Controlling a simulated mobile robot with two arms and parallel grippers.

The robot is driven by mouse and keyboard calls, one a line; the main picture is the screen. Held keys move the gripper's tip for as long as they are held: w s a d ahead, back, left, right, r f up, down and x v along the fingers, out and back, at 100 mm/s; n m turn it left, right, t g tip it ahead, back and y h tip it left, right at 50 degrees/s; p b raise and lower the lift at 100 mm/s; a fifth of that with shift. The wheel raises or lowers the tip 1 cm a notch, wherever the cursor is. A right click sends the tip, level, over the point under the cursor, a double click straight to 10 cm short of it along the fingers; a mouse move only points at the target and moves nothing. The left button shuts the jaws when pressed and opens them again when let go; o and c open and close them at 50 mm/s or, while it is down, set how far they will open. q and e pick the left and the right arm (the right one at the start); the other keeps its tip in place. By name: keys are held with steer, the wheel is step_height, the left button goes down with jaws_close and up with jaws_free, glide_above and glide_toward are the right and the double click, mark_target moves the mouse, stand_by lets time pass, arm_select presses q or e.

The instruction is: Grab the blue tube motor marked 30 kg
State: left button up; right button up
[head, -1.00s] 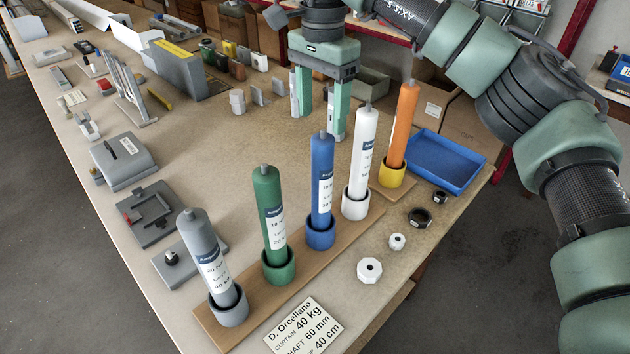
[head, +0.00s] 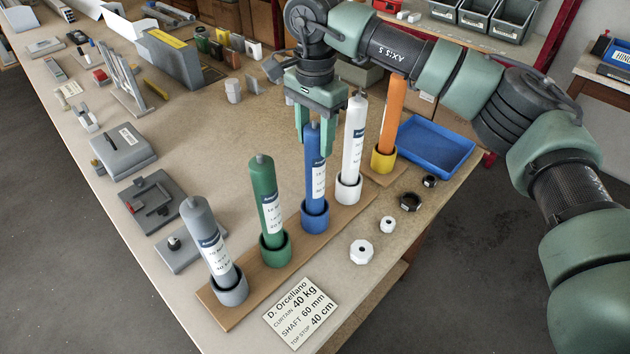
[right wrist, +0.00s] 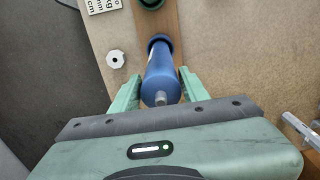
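The blue tube motor (head: 315,165) stands upright in a blue cup on the wooden strip; its white label is too small to read. My right gripper (head: 313,140) points down over its top, with one finger on each side of the tube. In the right wrist view the blue tube (right wrist: 160,78) lies between the two green fingers (right wrist: 160,84). The fingers are apart and do not look clamped on it. The left gripper is not in view.
Grey (head: 210,245), green (head: 265,195), white (head: 354,135) and orange (head: 393,110) tubes stand in cups in the same row. A sign card (head: 301,313) reads 40 kg. White and black nuts and a blue tray (head: 435,148) lie to the right.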

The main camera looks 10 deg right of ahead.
steer(key=shift+w, duration=0.1)
jaws_close()
steer(key=shift+r, duration=0.15)
steer(key=shift+w, duration=0.1)
